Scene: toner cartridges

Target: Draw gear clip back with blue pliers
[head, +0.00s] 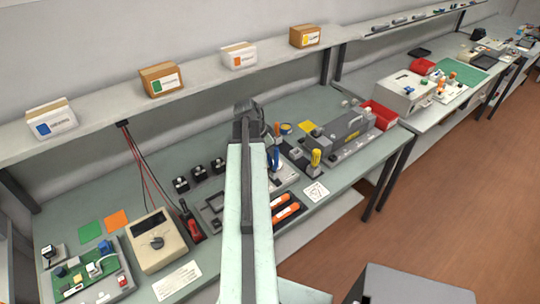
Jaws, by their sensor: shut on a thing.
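My arm reaches up the middle of the head view, and my gripper (247,111) is at its far dark end over the bench. Its fingertips are mostly hidden by my arm. A long grey toner cartridge unit (345,134) lies on a base to the right of the gripper. The gear clip is too small to make out.
A yellow-handled tool (315,158) and an orange-handled one (277,129) stand near the pliers. Orange cylinders (287,212) lie in a dark tray by my arm. A red bin (379,115) is behind right. A beige meter (158,240) is at left. A shelf with boxes overhangs the back.

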